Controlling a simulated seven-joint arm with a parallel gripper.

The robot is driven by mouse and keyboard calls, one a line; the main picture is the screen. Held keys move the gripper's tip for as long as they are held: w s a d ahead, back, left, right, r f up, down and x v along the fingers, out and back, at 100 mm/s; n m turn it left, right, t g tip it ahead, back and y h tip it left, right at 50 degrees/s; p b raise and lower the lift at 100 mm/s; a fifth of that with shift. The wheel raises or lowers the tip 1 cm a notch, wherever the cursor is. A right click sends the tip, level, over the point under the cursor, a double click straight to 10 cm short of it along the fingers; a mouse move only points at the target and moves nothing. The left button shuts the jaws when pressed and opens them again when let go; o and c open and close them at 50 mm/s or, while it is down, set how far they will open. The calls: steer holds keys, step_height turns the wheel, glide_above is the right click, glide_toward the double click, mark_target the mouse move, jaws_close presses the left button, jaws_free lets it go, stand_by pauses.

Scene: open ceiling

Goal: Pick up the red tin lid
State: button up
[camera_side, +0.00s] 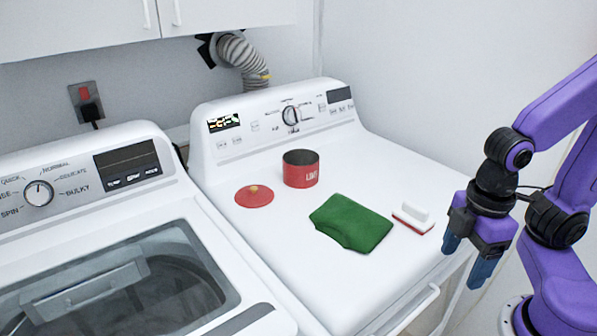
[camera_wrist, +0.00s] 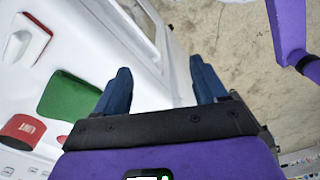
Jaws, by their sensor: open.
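The red tin lid (camera_side: 255,197) lies flat on the white dryer top, left of the red tin. My gripper (camera_side: 463,261) is open and empty, fingers pointing down, off the right front edge of the dryer and far from the lid. Its blue fingers (camera_wrist: 158,85) also show apart in the wrist view.
A folded green cloth (camera_side: 351,222) lies on the dryer top (camera_side: 290,275) between the lid and my gripper. A white brush with a red base (camera_side: 413,217) lies right of it. The dryer's control panel (camera_side: 272,127) rises behind. A washer (camera_side: 120,230) stands at left.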

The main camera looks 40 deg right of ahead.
steer(key=o, duration=0.4)
steer(key=w+a+r+m+t, duration=0.15)
steer(key=w+a+m, duration=0.25)
steer(key=w, duration=0.7)
steer(key=w+a+r+m+t, duration=0.1)
steer(key=w+a+r+m, duration=0.3)
steer(key=w, duration=0.8)
steer(key=w+a+r+m+t, duration=0.1)
steer(key=w+a+m, duration=0.3)
steer(key=w, duration=0.7)
steer(key=m+t+h, duration=0.1)
steer(key=m, duration=0.2)
glide_above(254, 188)
steer(key=s, duration=0.2)
step_height(254, 188, down, 10)
steer(key=shift+s+a+f, duration=0.1)
steer(key=shift+x, duration=2.7)
